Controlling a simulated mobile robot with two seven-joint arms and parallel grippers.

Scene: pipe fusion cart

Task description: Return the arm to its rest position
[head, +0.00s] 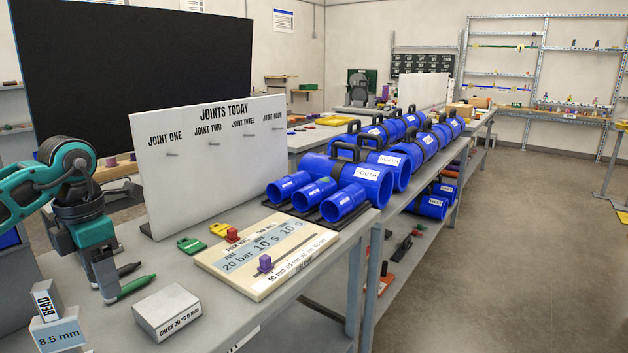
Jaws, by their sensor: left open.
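My left arm (62,170) is teal and dark grey and comes in from the left edge, bent at a joint. My left gripper (108,290) hangs from it, pointing down, low over the grey bench top. It is open, and I see nothing held in it. A green marker (135,287) and a dark marker (128,269) lie right beside its fingers; I cannot tell whether they touch. My right gripper is not in view.
A white "JOINTS TODAY" board (215,150) with pegs stands behind the gripper. A white "CHECK" block (166,311), a "BEAD" block (55,325) and a slider panel (266,252) stand nearby. Blue pipes (360,180) fill the bench to the right.

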